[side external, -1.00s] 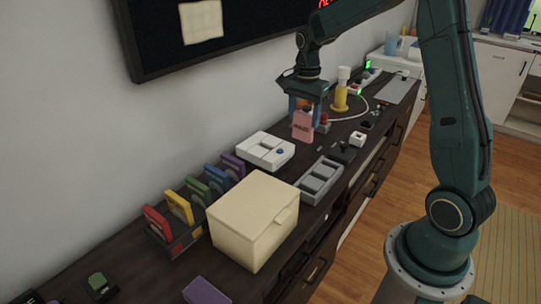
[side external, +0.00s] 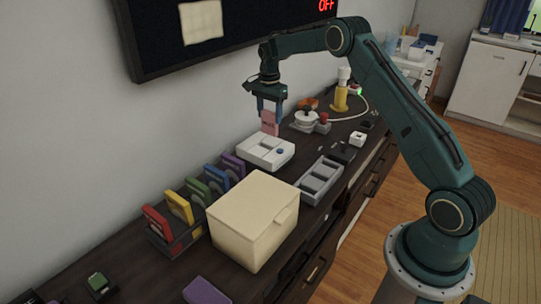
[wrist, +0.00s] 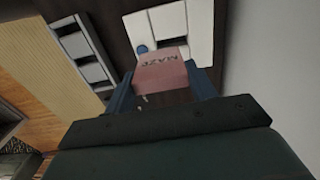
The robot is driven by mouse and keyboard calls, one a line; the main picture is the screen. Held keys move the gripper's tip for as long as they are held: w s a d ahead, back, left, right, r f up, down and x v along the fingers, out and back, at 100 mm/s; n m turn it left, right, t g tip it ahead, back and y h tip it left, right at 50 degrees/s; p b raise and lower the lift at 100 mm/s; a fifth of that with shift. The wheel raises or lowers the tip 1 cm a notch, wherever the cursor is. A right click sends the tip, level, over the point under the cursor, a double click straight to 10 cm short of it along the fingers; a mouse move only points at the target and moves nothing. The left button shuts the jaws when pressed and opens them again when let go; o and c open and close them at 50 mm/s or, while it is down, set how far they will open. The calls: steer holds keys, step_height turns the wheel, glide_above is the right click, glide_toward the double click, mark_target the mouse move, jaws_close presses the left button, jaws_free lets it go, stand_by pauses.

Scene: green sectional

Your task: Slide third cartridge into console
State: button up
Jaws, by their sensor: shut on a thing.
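My gripper (side external: 269,113) is shut on a pink cartridge (side external: 269,126) and holds it upright with its label outward. In the wrist view the cartridge (wrist: 162,77) sits between the two blue fingers and its label seems to read MAZE. The white console (side external: 264,153), with a blue button and dark slots, lies flat on the dark cabinet top. The cartridge's lower end overlaps the console's far edge in the side view; I cannot tell whether they touch. In the wrist view the console (wrist: 203,35) lies just past the cartridge.
A rack (side external: 172,246) of several coloured cartridges stands along the wall. A cream box (side external: 252,222) and a grey compartment tray (side external: 318,181) are in front of the console. A red-knobbed device (side external: 322,123) and a yellow stand (side external: 340,100) are farther back.

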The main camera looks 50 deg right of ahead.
mark_target(265, 118)
steer(key=shift+w+d+f, duration=0.2)
steer(key=shift+w+f, duration=0.4)
steer(key=shift+w, duration=0.05)
steer(key=shift+w+d+f, duration=0.15)
steer(key=shift+w+f, duration=0.45)
steer(key=shift+f, duration=0.4)
steer(key=shift+f, duration=3.15)
steer(key=shift+f, duration=0.2)
steer(key=o, duration=1)
steer(key=shift+o, duration=0.2)
steer(key=shift+r, duration=0.1)
step_height(265, 118, up, 14)
steer(key=shift+f, duration=0.2)
